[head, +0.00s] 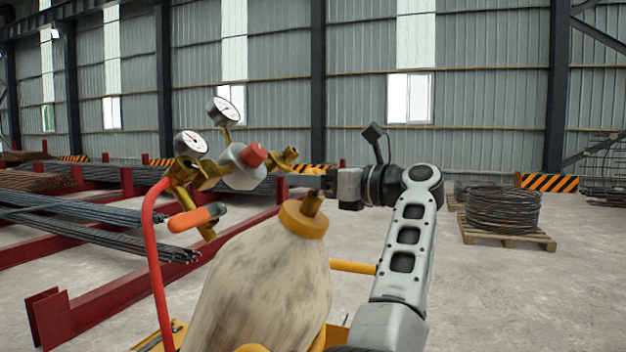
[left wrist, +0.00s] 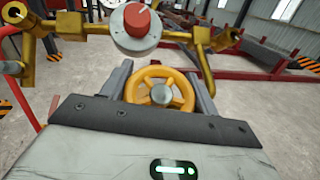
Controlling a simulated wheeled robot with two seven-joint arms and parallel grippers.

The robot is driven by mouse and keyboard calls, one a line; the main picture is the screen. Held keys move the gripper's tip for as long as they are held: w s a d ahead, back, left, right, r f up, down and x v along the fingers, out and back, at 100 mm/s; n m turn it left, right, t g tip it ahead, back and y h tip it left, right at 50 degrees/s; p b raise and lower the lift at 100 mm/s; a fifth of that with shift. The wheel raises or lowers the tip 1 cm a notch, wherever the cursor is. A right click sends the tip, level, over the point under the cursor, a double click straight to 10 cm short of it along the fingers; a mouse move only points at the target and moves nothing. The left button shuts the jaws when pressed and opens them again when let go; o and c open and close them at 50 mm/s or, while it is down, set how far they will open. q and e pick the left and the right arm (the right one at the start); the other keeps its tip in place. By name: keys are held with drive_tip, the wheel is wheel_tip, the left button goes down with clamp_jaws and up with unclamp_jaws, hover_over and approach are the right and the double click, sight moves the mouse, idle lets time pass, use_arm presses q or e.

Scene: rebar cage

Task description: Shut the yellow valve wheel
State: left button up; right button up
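The yellow valve wheel (left wrist: 162,88) shows in the left wrist view, round and spoked with a grey hub. My left gripper (left wrist: 160,82) has its two grey fingers apart, one on each side of the wheel. The fingers lie close to the rim; I cannot tell whether they touch it. In the head view my left gripper (head: 328,181) is at the right end of the brass valve assembly (head: 205,176), above and right of the tank's collar. Only a small yellow-orange part of the wheel (head: 311,170) shows there. My right gripper is not in view.
A worn pale gas cylinder (head: 262,285) with an orange collar stands below the valves. Two gauges (head: 190,143), a red knob (head: 252,155) and a red hose (head: 153,260) are close by. Rebar racks (head: 100,300) lie left; a wire coil on a pallet (head: 510,237) stands right.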

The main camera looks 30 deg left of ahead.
use_arm(q)
drive_tip(key=shift+c, duration=1.2)
